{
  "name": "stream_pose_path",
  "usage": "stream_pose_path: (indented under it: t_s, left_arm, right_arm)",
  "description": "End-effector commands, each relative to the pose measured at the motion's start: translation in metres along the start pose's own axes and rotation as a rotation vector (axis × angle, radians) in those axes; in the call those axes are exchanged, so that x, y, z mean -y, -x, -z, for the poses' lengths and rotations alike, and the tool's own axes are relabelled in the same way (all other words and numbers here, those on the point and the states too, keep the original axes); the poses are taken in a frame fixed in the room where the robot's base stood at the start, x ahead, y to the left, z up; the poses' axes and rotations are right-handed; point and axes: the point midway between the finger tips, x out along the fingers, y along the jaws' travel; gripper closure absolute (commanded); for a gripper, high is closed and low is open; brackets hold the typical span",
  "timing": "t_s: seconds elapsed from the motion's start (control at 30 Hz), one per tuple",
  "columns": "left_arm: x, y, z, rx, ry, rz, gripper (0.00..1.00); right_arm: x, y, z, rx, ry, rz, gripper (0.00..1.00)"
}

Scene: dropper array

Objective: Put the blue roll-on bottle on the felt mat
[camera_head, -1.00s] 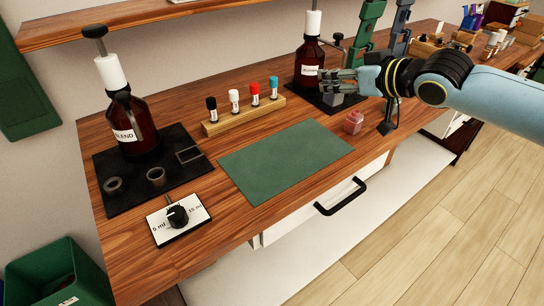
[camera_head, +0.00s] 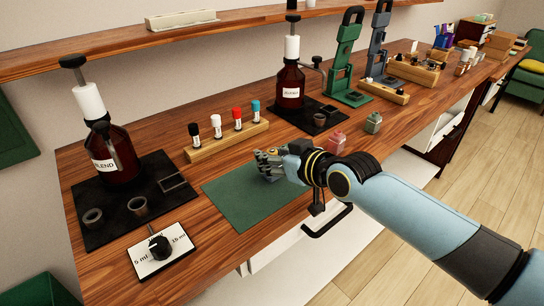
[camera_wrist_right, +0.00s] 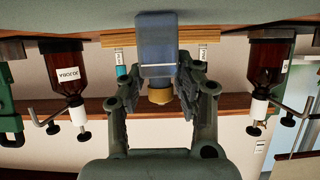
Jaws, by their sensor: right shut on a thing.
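The blue roll-on bottle (camera_wrist_right: 157,50) is between the fingers of my right gripper (camera_wrist_right: 159,82) in the right wrist view, its tan cap (camera_wrist_right: 159,96) nearer the palm. That view is upside down, and the bottle looks upright in the room. In the head view, my right gripper (camera_head: 268,165) is over the back right part of the green felt mat (camera_head: 238,207). My fingers mostly hide the bottle there. Its base is at or close to the mat; I cannot tell whether it touches. My left gripper is not in view.
A wooden rack (camera_head: 230,141) with several capped vials stands just behind the mat. A dial plate (camera_head: 160,250) and black tray (camera_head: 108,208) lie to the left. Pink (camera_head: 337,142) and green (camera_head: 373,122) bottles stand right. The mat's front left is clear.

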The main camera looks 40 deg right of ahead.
Motion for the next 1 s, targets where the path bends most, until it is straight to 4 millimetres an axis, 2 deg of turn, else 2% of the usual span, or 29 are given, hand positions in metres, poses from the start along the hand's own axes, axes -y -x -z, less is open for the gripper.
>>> stream_pose_path:
  t_s: [0.3,0.33,0.5,0.83,1.0]
  left_arm:
    - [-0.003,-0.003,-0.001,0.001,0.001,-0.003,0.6]
    - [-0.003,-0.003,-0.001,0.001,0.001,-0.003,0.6]
    - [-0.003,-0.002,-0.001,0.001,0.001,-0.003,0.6]
    - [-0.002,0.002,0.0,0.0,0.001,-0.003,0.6]
    - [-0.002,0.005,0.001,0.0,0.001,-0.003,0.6]
  right_arm:
    - [0.0,-0.001,-0.003,-0.002,0.0,0.0,1.0]
    - [0.0,-0.001,-0.003,-0.001,0.0,0.0,0.67]
    - [0.0,-0.001,-0.002,-0.001,0.0,0.0,0.45]
    - [0.0,0.001,0.003,-0.001,0.0,0.0,0.45]
    - [-0.001,0.028,0.0,0.002,0.003,0.0,0.45]
